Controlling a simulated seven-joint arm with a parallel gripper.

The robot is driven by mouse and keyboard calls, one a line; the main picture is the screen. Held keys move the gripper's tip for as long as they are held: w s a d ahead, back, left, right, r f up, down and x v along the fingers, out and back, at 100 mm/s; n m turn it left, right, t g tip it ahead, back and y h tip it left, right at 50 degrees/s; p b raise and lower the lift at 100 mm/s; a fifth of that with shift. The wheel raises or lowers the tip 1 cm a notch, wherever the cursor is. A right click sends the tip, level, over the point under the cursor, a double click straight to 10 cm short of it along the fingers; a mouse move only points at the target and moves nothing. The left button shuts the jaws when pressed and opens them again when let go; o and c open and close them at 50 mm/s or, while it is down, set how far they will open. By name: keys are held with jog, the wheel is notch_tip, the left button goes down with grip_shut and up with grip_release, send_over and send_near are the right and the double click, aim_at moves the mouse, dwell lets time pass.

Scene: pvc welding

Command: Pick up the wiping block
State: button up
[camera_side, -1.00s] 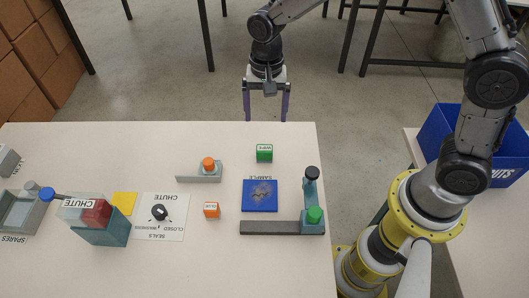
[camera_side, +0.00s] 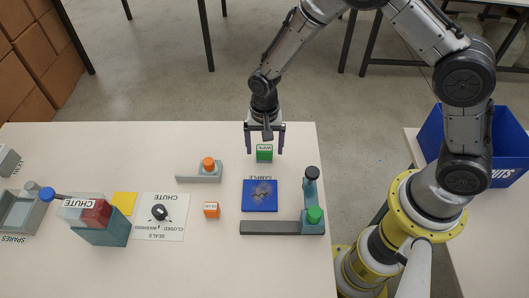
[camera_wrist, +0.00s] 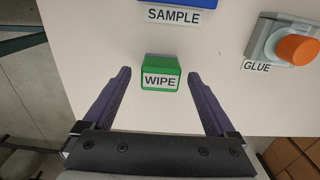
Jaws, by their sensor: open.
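The wiping block is a small green block (camera_side: 264,154) with a white label reading WIPE; it sits on the table near the back edge. It also shows in the wrist view (camera_wrist: 160,73), ahead of and between the fingertips. My gripper (camera_side: 265,152) is open with its two purple fingers pointing down, one on each side of the block in the side view. In the wrist view my gripper (camera_wrist: 158,72) has clear gaps between each finger and the block. Nothing is held. The exact height of the fingertips above the table is hard to tell.
A blue sample plate (camera_side: 260,196) lies in front of the block. A dark-knobbed post (camera_side: 312,174) and a green knob (camera_side: 314,214) stand at right.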

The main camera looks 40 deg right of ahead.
jog(key=shift+f, duration=0.7)
jog(key=c, duration=1.4)
jog(key=shift+c, duration=0.2)
jog(key=shift+r, duration=0.1)
jog(key=shift+r, duration=0.55)
notch_tip(320, 180, up, 2)
jog(key=shift+s+r, duration=0.1)
jog(key=shift+r, duration=0.1)
jog(key=s+d+r, duration=0.3)
jog(key=s+r, duration=0.6)
jog(key=s, duration=0.4)
jog(key=shift+s+d+r, duration=0.15)
jog(key=shift+d+r, duration=0.05)
jog(key=shift+d, duration=0.15)
